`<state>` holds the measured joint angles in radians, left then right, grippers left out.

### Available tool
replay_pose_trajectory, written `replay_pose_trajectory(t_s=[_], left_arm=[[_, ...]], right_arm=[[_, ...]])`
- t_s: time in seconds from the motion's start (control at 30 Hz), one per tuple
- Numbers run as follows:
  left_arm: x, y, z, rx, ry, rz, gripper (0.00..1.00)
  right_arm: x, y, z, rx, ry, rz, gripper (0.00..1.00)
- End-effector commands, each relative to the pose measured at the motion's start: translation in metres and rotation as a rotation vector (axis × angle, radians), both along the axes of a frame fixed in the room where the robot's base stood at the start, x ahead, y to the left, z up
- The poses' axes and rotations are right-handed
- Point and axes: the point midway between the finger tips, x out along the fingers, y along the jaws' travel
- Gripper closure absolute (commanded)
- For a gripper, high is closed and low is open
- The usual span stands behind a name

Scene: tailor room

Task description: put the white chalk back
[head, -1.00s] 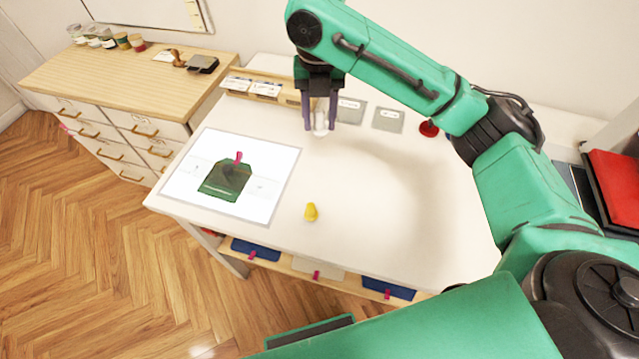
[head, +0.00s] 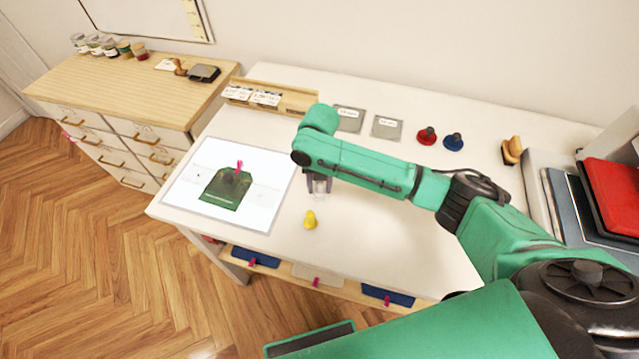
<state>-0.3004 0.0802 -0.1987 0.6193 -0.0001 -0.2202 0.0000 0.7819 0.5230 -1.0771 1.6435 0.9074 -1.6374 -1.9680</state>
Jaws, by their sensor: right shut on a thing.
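My right gripper (head: 319,194) points down over the white table (head: 420,235), with its jaws shut on a small white piece, which looks like the white chalk (head: 318,197). Fingers and arm hide most of the piece. I cannot tell whether it touches the table. A yellow piece (head: 310,221) stands on the table just in front of the gripper. A red piece (head: 427,136) and a blue piece (head: 453,142) stand farther back on the right. Two grey labelled squares (head: 349,119) (head: 387,127) lie bare left of them. My left gripper is not in view.
A wooden tray (head: 303,101) with white cards is at the back left. A white sheet (head: 262,197) with a green fabric piece (head: 229,188) lies left. A wooden-handled item (head: 512,150) and red folder (head: 612,185) are right. The table's front middle is clear.

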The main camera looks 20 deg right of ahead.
Motion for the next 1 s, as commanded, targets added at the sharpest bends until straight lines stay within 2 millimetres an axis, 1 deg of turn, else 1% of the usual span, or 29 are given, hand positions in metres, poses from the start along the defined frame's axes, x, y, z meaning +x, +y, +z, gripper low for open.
replay_pose_trajectory(t_s=[0.13, 0.17, 0.2, 0.23, 0.53, 0.67, 0.77, 0.9, 1.0], left_arm=[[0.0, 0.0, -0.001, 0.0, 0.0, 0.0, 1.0], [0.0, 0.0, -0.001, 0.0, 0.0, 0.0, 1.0], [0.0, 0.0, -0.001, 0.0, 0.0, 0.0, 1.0], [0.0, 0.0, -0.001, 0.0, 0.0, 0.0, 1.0], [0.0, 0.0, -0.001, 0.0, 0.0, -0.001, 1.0], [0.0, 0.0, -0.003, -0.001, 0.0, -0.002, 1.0], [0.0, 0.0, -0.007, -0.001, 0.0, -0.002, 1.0], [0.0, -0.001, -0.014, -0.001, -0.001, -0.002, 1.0], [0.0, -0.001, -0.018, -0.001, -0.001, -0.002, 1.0]], right_arm=[[0.0, 0.0, -0.003, 0.0, 0.001, -0.001, 1.0], [0.0, 0.0, -0.003, 0.0, 0.0, -0.001, 0.53], [0.0, 0.0, -0.002, 0.0, 0.0, 0.0, 0.38], [0.0, 0.0, -0.002, 0.0, 0.0, 0.0, 0.27], [0.0, 0.0, -0.001, 0.0, 0.0, -0.001, 0.27], [0.001, 0.0, 0.01, 0.002, -0.003, 0.0, 0.27], [0.001, 0.0, 0.032, 0.003, -0.006, 0.0, 0.27], [0.001, 0.001, 0.072, 0.003, -0.006, 0.0, 0.27], [0.001, 0.001, 0.096, 0.002, -0.005, 0.0, 0.27]])
